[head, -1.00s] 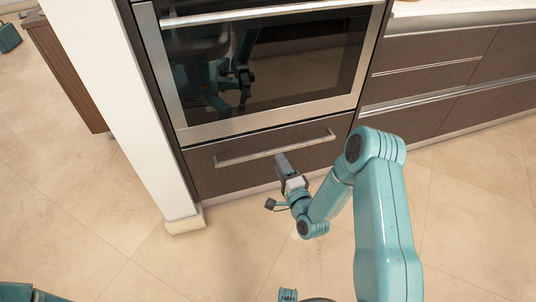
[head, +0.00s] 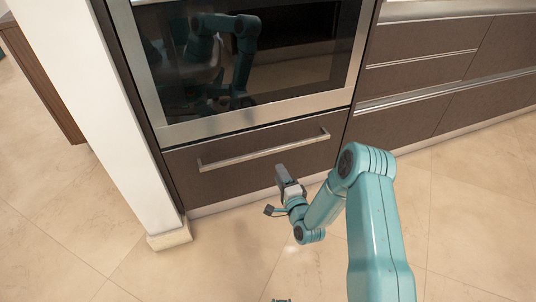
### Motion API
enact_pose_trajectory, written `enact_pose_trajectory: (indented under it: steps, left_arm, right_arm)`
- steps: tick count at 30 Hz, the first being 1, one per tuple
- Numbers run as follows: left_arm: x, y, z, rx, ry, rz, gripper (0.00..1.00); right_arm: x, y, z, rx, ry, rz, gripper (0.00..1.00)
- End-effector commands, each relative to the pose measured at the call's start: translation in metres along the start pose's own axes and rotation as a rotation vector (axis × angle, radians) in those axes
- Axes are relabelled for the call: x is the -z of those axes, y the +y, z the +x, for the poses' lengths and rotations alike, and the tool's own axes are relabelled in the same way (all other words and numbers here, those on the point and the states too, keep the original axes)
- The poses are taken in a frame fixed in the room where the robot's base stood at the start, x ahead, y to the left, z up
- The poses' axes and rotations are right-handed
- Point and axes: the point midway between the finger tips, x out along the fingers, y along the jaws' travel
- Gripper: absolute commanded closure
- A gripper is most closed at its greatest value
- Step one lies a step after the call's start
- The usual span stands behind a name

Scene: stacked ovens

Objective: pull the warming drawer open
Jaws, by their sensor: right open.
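The warming drawer (head: 230,177) is the brown front below the oven in the head view. It looks shut, flush with the cabinet around it. Its long silver bar handle (head: 265,150) runs across the upper part of the front. My right gripper (head: 283,178) is in front of the drawer, just below the right half of the handle in the picture. It is open and empty, and it appears apart from the handle. My left gripper is not in view.
The glass-fronted oven (head: 165,133) is directly above the drawer and reflects my arm. A white wall end (head: 110,130) stands close on the left. Brown kitchen drawers (head: 410,110) continue on the right. The tiled floor (head: 200,270) in front is clear.

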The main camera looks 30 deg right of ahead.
Motion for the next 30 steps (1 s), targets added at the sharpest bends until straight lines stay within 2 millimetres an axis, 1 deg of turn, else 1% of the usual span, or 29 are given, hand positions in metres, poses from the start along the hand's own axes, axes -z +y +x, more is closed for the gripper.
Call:
enact_pose_trajectory:
  steps: [1,3,9,12,15,18,21,28,29,30]
  left_arm:
    - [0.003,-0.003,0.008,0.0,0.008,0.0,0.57]
    - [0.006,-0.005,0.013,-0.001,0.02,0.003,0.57]
    - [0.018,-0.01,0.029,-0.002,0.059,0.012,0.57]
    - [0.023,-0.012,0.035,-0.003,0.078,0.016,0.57]
    - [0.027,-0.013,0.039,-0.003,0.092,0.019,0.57]
    - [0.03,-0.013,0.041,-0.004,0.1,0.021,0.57]
    - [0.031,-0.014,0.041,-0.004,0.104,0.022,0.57]
    - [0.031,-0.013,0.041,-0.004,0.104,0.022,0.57]
    - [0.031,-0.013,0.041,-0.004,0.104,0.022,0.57]
    - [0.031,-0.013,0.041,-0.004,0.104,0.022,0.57]
  right_arm:
    - [-0.001,0.002,0.014,0.006,-0.001,-0.002,0.55]
    - [0.0,0.003,0.032,0.006,-0.001,-0.002,0.55]
    - [-0.001,0.003,0.079,0.005,-0.002,0.0,0.55]
    - [-0.001,0.003,0.098,0.003,-0.002,0.0,0.55]
    - [-0.001,0.002,0.111,0.003,-0.002,0.001,0.55]
    - [-0.001,0.001,0.119,0.002,-0.002,0.0,0.55]
    - [-0.001,0.001,0.123,0.0,-0.002,0.001,0.55]
    - [-0.001,0.0,0.124,-0.001,-0.002,0.001,0.55]
    - [-0.001,0.0,0.124,-0.001,-0.002,0.001,0.62]
    - [-0.001,0.0,0.123,-0.001,-0.002,0.001,0.75]
